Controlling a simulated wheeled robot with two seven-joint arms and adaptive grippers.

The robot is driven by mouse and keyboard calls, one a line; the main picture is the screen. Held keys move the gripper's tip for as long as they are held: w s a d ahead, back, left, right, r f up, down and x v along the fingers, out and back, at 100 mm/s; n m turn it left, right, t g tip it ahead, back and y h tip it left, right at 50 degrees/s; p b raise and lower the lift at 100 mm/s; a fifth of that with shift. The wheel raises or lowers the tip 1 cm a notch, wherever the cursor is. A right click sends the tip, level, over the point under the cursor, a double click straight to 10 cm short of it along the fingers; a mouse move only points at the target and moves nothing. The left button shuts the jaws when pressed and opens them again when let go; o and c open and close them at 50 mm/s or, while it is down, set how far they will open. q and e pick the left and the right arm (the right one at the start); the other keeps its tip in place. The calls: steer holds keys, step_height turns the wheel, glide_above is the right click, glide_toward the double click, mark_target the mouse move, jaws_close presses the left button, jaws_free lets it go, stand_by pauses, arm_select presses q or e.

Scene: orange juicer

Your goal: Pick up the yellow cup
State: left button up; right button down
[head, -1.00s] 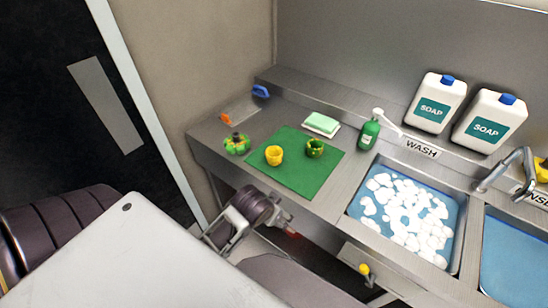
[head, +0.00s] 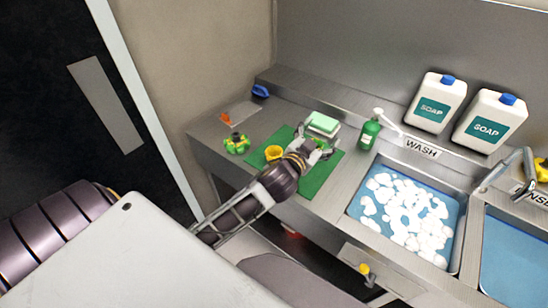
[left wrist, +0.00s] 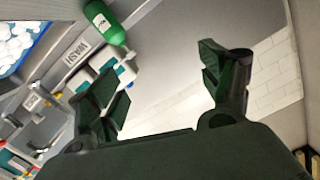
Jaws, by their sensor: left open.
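The small yellow cup (head: 273,153) stands on the green mat (head: 318,182) on the metal counter. My left gripper (head: 319,147) is just right of the cup and over the mat, where it hides the green cup seen there earlier. In the left wrist view my left gripper (left wrist: 166,75) is open, with nothing between its fingers. The yellow cup does not show in that view. My left forearm crosses the front edge of the counter. My right gripper is not in view.
A green sponge (head: 322,123) lies behind the gripper. A green soap bottle (head: 369,134) stands to the right, also in the left wrist view (left wrist: 104,22). A green-and-orange object (head: 237,143) sits left of the mat. A foamy basin (head: 455,226) is at right.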

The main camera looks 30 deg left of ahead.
arm_select(q)
steer(key=w+d+r+m+t+h, duration=0.1)
steer(key=d+r+m+t+h, duration=0.1)
steer(key=d+r+m+h, duration=0.85)
steer(key=s+d+r+m+g+h, duration=0.1)
steer(key=s+d+m+g+h, duration=0.4)
steer(key=d+m+g+h, duration=0.55)
steer(key=w+a+f+m+g+y, duration=0.1)
steer(key=a+f+m+g+y, duration=0.6)
steer(key=a+f+y, duration=0.55)
steer(key=w+a+n+g+y, duration=0.1)
steer(key=a+n+y, duration=0.4)
steer(key=a, duration=1.8)
steer(key=r+y, duration=0.1)
steer(key=y, duration=0.3)
steer(key=shift+w+a, duration=0.35)
steer(key=shift+a, duration=0.05)
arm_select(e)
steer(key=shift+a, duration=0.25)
